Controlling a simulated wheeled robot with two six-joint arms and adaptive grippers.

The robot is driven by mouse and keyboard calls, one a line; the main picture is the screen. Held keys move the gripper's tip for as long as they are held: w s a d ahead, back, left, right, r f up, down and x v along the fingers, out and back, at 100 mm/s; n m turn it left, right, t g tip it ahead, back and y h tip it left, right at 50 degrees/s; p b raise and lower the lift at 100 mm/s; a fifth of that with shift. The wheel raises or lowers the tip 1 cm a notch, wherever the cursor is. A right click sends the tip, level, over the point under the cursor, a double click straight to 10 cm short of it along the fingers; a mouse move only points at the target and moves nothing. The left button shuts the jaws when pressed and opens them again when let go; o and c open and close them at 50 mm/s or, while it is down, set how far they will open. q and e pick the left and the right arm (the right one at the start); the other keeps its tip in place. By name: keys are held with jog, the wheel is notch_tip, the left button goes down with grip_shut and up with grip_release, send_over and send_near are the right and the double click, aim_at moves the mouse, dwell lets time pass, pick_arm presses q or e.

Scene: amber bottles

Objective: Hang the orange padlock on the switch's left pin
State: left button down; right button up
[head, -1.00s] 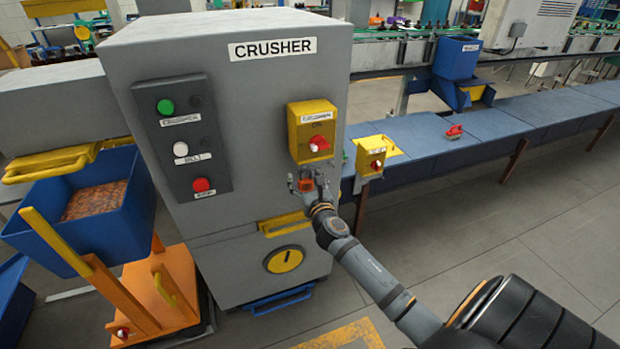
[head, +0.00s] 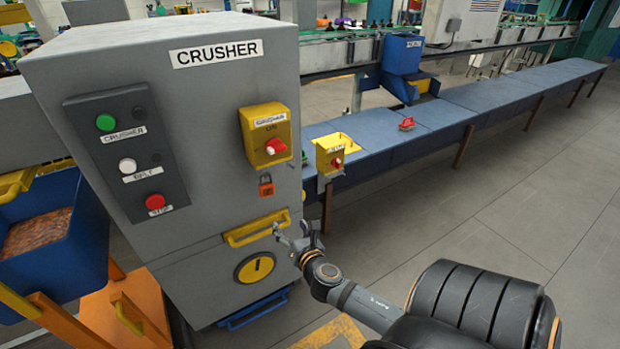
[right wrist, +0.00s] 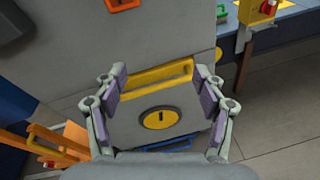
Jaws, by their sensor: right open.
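The orange padlock (head: 266,188) hangs upright against the grey crusher front, just below the yellow crusher switch (head: 266,135) with its red knob. The pin that bears it is too small to make out, so I cannot tell which pin it is. The padlock's lower part also shows at the top edge of the right wrist view (right wrist: 124,3). My right gripper (head: 294,232) is below and to the right of the padlock, apart from it. Its fingers are spread with nothing between them in the right wrist view (right wrist: 158,90). My left gripper is out of view.
A yellow handle (head: 256,229) and a round yellow dial (head: 255,267) are on the crusher's lower front, close to my right gripper. A smaller yellow switch box (head: 331,155) stands to the right by the blue conveyor covers (head: 450,115). Grey floor lies open at right.

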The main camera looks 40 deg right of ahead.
jog(key=s+d+f+m+g+p, duration=0.1)
jog(key=f+m, duration=0.3)
jog(key=f, duration=0.4)
jog(key=s+d+f+m+g+p, duration=0.1)
jog(key=s+f+m+g, duration=0.2)
jog(key=f, duration=0.5)
jog(key=shift+s+d+f+m+g+y, duration=0.2)
jog(key=shift+s+f+m+g+y, duration=0.15)
jog(key=shift+s, duration=0.3)
jog(key=s+f+m+g+p, duration=0.25)
jog(key=s+f+m, duration=0.35)
jog(key=s+f, duration=0.3)
jog(key=s+a+f+m+g+y+p, duration=0.1)
jog(key=s+a+f+m+g, duration=0.1)
jog(key=s+f+m, duration=0.3)
jog(key=s+a+f+m+g+y+p, duration=0.1)
jog(key=s+a+f+m, duration=0.4)
jog(key=s, duration=0.6)
jog(key=s+a+f+m+g+y, duration=0.1)
jog(key=s+a+f+m+g, duration=0.2)
jog(key=s, duration=0.5)
jog(key=shift+s+a+f+m+g+y+p, duration=0.3)
jog(key=shift+f+m+y+p, duration=0.1)
jog(key=shift+f+m, duration=0.55)
